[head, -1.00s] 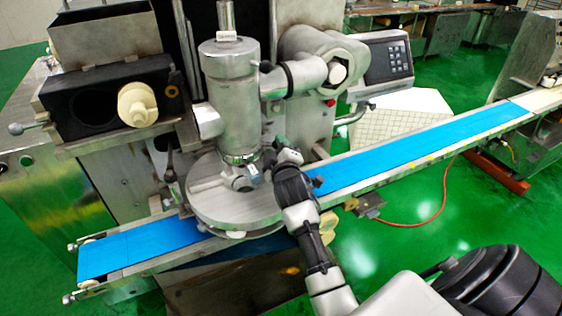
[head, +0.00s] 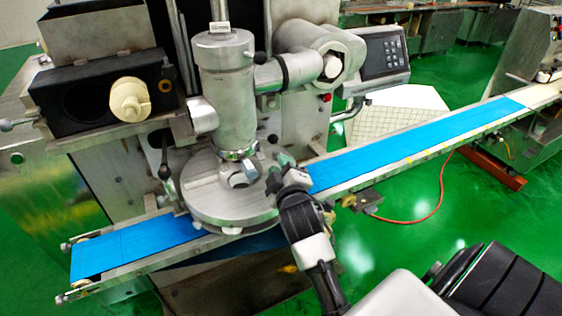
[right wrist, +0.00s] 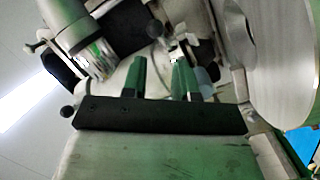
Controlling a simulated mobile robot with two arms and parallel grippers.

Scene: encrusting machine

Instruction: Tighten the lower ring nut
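The lower ring nut (head: 238,154) is a shiny metal ring around the foot of the upright steel cylinder (head: 228,95), above the round steel disc (head: 205,205). A small nozzle-like fitting (head: 240,174) juts out below it. My right gripper (head: 281,168) is to the right of the ring nut, apart from it, over the disc's right edge. In the right wrist view its two green fingers (right wrist: 160,75) stand apart with nothing clearly held between them. A shiny ring (right wrist: 94,52) on a cylinder shows left of the fingers there. My left gripper is not in view.
A blue conveyor belt (head: 420,140) runs past the disc to the upper right, and its left end (head: 135,245) is at lower left. A black-knobbed lever (head: 165,172) stands left of the disc. A keypad panel (head: 384,54) is at the back right.

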